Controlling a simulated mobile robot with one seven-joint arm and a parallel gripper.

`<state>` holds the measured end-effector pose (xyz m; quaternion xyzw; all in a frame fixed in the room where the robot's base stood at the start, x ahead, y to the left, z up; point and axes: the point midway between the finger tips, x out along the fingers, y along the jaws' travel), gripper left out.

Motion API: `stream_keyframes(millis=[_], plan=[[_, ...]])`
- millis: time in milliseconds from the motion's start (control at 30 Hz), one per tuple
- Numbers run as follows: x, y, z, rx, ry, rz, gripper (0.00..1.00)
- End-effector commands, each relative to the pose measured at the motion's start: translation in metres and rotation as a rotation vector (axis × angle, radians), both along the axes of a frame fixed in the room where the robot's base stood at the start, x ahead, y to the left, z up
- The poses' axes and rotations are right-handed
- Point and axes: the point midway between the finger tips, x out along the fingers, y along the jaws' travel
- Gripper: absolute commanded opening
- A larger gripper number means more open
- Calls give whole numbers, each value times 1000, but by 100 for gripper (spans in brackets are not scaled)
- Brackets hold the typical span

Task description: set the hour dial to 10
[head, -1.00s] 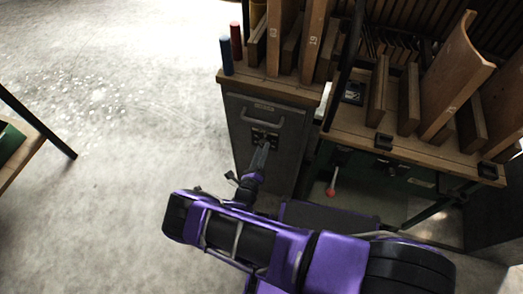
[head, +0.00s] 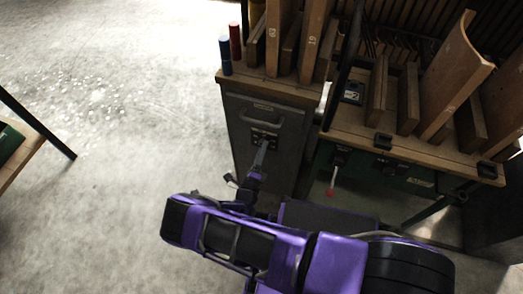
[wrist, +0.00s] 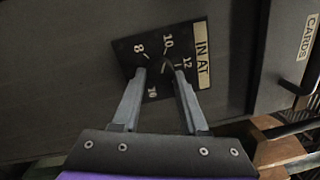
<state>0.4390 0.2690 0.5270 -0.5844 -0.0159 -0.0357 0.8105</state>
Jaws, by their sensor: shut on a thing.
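The hour dial's dark square plate (wrist: 155,84) is on the front of a grey metal cabinet (head: 238,130). In the wrist view it reads 8, 10, 12 and 16 with white tick marks, beside a label "IN AT" (wrist: 202,62). The small dark dial knob (wrist: 168,67) sits between my fingertips, just below the 10 and left of the 12. Its exact pointing is too dark to tell. My gripper (wrist: 160,78) is shut on the knob, with one finger on each side. In the head view my gripper (head: 261,150) reaches the cabinet front at the plate.
A "CARDS" label (wrist: 307,37) and dark handle are right of the plate in the wrist view. Blue (head: 225,55) and red (head: 235,41) cylinders stand on the cabinet top. A red-ended lever (head: 331,188) hangs under the wooden rack at right.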

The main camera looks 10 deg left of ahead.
Motion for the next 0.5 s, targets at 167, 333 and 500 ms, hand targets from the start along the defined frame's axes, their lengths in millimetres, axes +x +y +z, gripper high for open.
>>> stream_keyframes(millis=[167, 333, 500], plan=[[-1, 0, 0, 0, 0, -1, 50], [0, 0, 0, 1, 0, 0, 73], [0, 0, 0, 1, 0, 0, 73]])
